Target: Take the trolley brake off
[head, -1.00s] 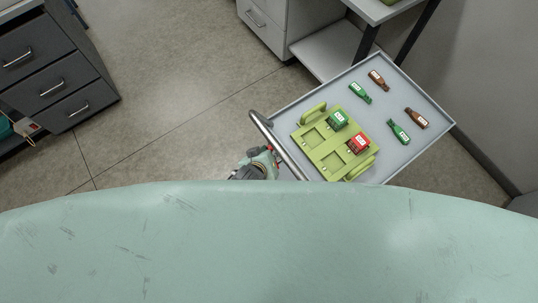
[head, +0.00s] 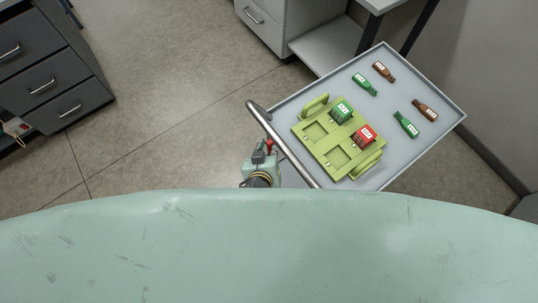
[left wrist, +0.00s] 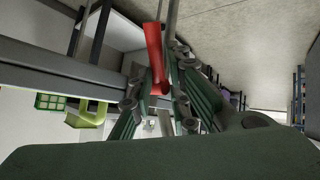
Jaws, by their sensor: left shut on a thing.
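The grey trolley (head: 446,95) stands right of centre in the head view, with its push handle (head: 286,148) along its left side. A red brake lever (head: 269,145) shows just left of the handle. My left gripper (head: 267,151) is there, its lower part hidden behind my pale green body. In the left wrist view the red lever (left wrist: 154,55) stands between the two dark green fingers (left wrist: 158,90), which are shut on it. The lever's far end meets a thin metal rod. My right gripper is in neither view.
A green rack (head: 323,152) with a green and a red block, and several green and brown bottles (head: 405,124), are on the trolley. Dark drawers (head: 45,85) stand left, a light cabinet (head: 270,25) behind. Open floor (head: 170,110) lies between.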

